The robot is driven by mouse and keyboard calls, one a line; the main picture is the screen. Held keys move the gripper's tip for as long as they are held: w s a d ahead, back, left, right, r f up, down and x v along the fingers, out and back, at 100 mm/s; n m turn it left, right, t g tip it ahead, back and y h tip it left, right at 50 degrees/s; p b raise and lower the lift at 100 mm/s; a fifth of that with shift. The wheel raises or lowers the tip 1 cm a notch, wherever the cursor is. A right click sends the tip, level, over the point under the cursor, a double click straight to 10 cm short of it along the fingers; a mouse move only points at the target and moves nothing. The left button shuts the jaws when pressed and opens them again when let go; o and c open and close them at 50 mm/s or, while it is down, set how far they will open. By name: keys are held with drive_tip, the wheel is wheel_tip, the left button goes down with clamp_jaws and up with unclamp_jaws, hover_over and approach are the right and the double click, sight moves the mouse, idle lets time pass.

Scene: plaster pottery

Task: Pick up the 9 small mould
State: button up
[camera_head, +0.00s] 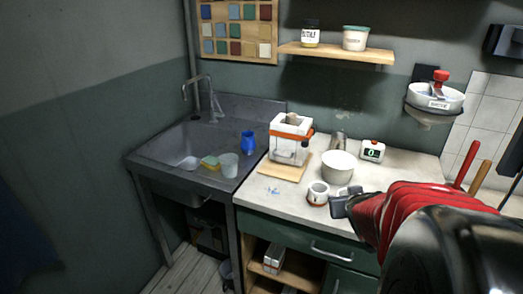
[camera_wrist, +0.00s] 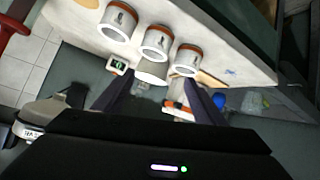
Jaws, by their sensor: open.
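Three small white moulds with orange-brown bands show in the wrist view: a left one (camera_wrist: 117,22), a middle one (camera_wrist: 157,43) and a right one (camera_wrist: 187,60). They stand in a row on the pale worktop. Their dark markings are too small to read, so I cannot tell which is the 9. In the head view one small mould (camera_head: 318,194) stands just left of my gripper (camera_head: 345,204); the others are mostly hidden behind my gripper and arm. My gripper is open and empty, its fingers apart in the wrist view (camera_wrist: 158,85), touching no mould.
A white bowl (camera_head: 338,168) and a timer (camera_head: 372,151) stand behind the moulds. A larger white mould with an orange strap (camera_head: 291,140) sits on a wooden board. The sink (camera_head: 170,150) is at left, holding a blue jug (camera_head: 248,142).

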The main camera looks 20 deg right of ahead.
drive_tip(key=s+d+f, duration=0.2)
drive_tip(key=d, duration=0.1)
drive_tip(key=s+d+f+m+t, duration=0.1)
drive_tip(key=s+d+f, duration=0.1)
drive_tip(key=d, duration=0.2)
drive_tip(key=s+d+f+t, duration=0.1)
drive_tip(key=s+d+f, duration=0.1)
drive_tip(key=d, duration=0.1)
drive_tip(key=shift+d+f, duration=0.15)
drive_tip(key=shift+d, duration=0.15)
drive_tip(key=shift+s+d+f+m+t, duration=0.2)
drive_tip(key=shift+s+m+t, duration=0.1)
drive_tip(key=shift+s, duration=0.05)
drive_tip(key=shift+x, duration=4.3)
drive_tip(key=shift+x, duration=2.65)
drive_tip(key=shift+s, duration=0.1)
drive_tip(key=shift+c, duration=0.3)
